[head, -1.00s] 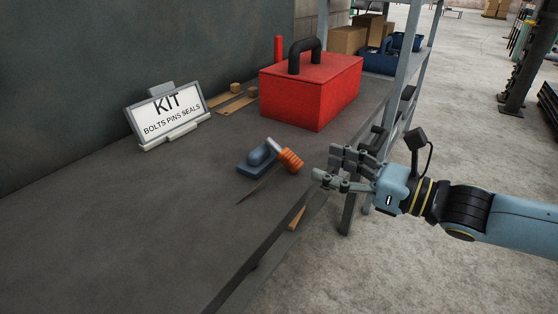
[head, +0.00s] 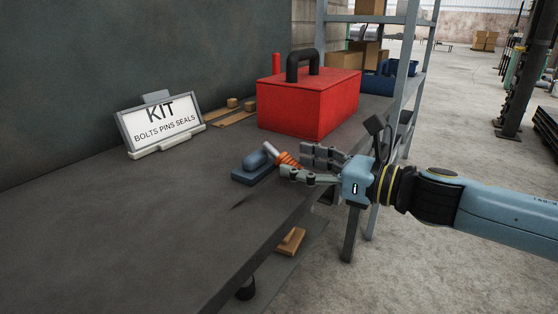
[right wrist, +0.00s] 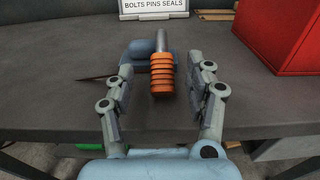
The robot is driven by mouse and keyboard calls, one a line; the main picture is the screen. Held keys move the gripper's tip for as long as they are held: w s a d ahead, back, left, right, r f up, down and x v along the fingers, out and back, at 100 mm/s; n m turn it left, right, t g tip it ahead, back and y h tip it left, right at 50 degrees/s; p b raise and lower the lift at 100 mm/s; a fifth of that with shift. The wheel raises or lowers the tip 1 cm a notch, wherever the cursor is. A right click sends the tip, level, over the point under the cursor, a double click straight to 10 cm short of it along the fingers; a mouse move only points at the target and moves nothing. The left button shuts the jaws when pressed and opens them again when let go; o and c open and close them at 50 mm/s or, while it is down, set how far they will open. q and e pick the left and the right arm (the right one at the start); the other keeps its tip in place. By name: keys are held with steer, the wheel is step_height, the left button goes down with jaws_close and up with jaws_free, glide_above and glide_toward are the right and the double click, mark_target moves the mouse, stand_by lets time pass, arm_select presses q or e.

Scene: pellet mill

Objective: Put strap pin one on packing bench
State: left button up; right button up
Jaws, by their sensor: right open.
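The strap pin, with an orange ribbed end (head: 288,159) and a grey metal shank, leans at the dark bench's right edge. In the right wrist view the orange ribbed end (right wrist: 162,75) points toward me. A blue holder (head: 254,168) is beside and behind it; I cannot tell whether the pin rests in it. My right gripper (head: 300,165) is open at the bench edge, close to the orange end. In the right wrist view its fingers (right wrist: 160,88) stand on either side of the pin, with gaps showing. My left gripper is not in view.
A red toolbox (head: 308,103) with a black handle stands behind the pin. A KIT sign (head: 160,124) and small wooden pieces (head: 232,113) are at the back. A shelf rack (head: 407,70) is at the right. The bench's (head: 120,215) front left is clear.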

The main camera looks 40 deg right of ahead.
mark_target(288, 157)
steer(key=shift+w+r+p, duration=0.3)
steer(key=shift+w+p, duration=0.15)
steer(key=shift+p, duration=0.2)
steer(key=shift+p+x, duration=0.75)
steer(key=shift+x, duration=0.1)
steer(key=shift+w+a, duration=0.2)
steer(key=shift+w, duration=0.1)
steer(key=shift+w+a+f, duration=0.1)
steer(key=shift+w+f, duration=0.15)
steer(key=shift+f, duration=0.05)
jaws_close()
